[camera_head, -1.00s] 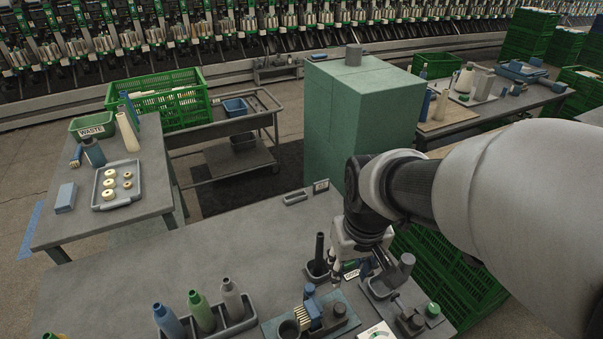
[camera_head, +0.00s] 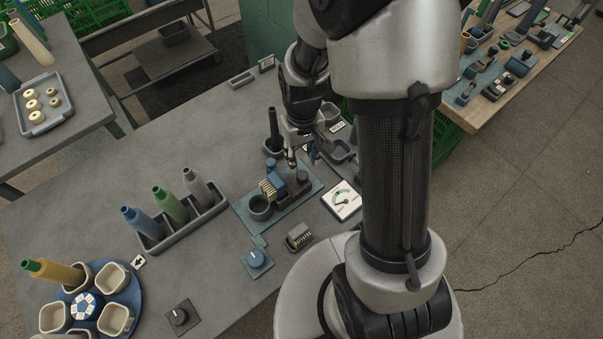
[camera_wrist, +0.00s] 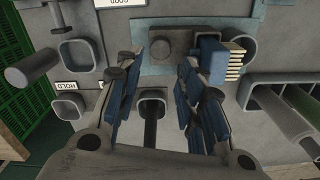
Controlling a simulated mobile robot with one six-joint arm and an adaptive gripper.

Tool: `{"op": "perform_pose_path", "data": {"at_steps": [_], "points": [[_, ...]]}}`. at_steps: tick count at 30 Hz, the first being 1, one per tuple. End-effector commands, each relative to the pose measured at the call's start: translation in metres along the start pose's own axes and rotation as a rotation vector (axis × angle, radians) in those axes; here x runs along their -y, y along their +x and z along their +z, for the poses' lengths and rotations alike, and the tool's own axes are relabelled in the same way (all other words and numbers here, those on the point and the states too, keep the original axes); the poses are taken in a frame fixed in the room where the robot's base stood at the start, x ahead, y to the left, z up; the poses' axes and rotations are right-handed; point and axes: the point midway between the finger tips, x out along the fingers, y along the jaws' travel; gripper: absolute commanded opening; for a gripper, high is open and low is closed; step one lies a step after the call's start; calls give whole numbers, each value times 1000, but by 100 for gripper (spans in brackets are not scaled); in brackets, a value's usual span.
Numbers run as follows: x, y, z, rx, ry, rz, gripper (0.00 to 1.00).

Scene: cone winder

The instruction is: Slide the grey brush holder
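A teal plate (camera_head: 243,214) on the grey bench carries a blue block with yellow bristles (camera_head: 273,186), a grey cup (camera_head: 260,208) and a grey block with a round stub. The wrist view shows the grey block (camera_wrist: 183,42) and the bristled blue block (camera_wrist: 213,62) side by side on the plate. I cannot tell for certain which grey part is the brush holder. My gripper (camera_head: 291,162) points down near the plate's far edge. In the wrist view its blue-padded fingers (camera_wrist: 162,70) are wide apart, with nothing held between them.
A grey cup with a dark upright rod (camera_head: 274,130) stands close to my gripper; the rod (camera_wrist: 152,125) shows below the fingers in the wrist view.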

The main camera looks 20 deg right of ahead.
Motion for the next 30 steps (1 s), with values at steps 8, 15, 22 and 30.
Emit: {"op": "perform_pose_path", "data": {"at_steps": [8,15,22,30], "points": [[0,62,1,3,0,0,36],[0,88,0,1,0,0,36],[0,92,0,-1,0,0,36],[0,92,0,-1,0,0,27]]}}
